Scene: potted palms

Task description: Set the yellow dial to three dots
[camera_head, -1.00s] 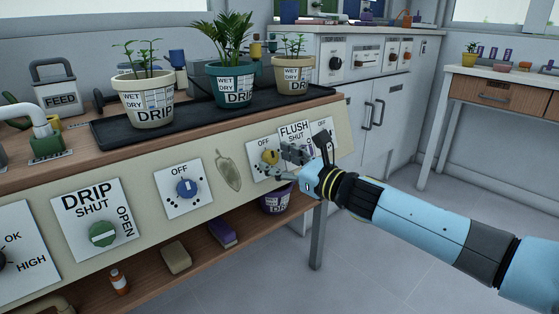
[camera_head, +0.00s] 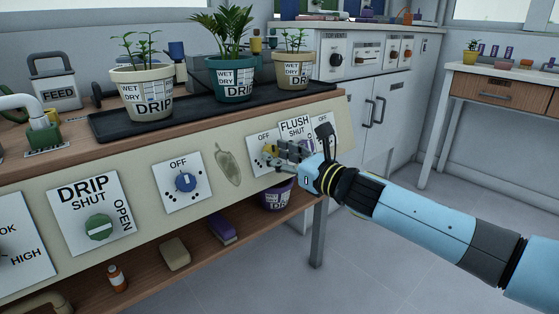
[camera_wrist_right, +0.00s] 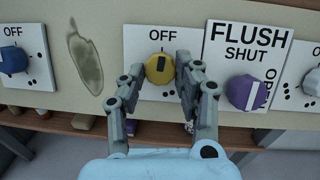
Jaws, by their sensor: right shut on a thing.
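The yellow dial (camera_wrist_right: 160,69) sits on a white plate (camera_wrist_right: 140,37) marked OFF at the top, with black dots lower down, partly hidden by my fingers. Its dark pointer mark stands nearly upright, toward OFF. In the head view only a little of the yellow dial (camera_head: 268,148) shows past my fingers. My right gripper (camera_head: 276,157) is at the dial, its two fingers on either side, shut on it. My left gripper is in neither current view.
The purple FLUSH knob (camera_wrist_right: 242,92) is close to the right of my fingers. A blue dial (camera_head: 186,182) is on the left, past a leaf-shaped mark (camera_head: 228,167). Potted palms stand on a black tray (camera_head: 190,117) above the panel. A shelf (camera_head: 150,275) runs below.

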